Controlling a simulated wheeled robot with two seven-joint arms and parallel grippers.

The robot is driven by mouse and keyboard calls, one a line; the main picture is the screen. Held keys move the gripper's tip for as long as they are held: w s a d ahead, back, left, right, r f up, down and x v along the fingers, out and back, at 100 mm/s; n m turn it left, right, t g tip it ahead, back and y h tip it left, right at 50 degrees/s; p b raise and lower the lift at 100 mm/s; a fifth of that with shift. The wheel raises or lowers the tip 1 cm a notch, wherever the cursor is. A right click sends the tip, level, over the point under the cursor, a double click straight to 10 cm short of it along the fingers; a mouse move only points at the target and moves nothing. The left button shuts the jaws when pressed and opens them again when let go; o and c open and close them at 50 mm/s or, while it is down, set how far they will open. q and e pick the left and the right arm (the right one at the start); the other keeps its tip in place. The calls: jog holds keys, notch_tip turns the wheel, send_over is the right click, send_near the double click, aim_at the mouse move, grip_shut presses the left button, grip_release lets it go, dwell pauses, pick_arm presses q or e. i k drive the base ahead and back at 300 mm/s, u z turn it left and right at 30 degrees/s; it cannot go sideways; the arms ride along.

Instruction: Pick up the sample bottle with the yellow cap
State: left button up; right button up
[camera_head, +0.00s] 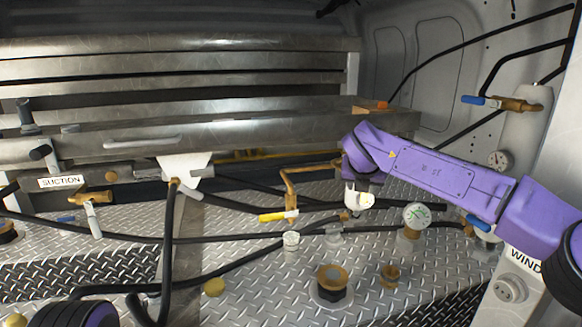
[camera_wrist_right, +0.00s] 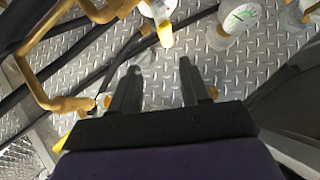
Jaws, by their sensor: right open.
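My right gripper (camera_wrist_right: 161,82) is open in the right wrist view, its two dark fingers apart over the diamond-plate deck. A faint clear shape (camera_wrist_right: 152,75) shows between the fingers; I cannot tell whether it is a bottle. A white part with a yellow tip (camera_wrist_right: 165,36) lies beyond them. I cannot clearly make out a yellow-capped bottle. My left gripper is out of view.
A brass pipe (camera_head: 290,185) with a yellow-handled valve (camera_head: 275,216) stands near the arm. Black hoses (camera_head: 240,238) cross the deck. A gauge (camera_head: 416,216) and brass fittings (camera_head: 332,278) stand to the right and front. Metal rails (camera_head: 230,130) close the back.

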aim_at(290, 239)
jog(key=k, duration=0.95)
jog(key=z, duration=0.05)
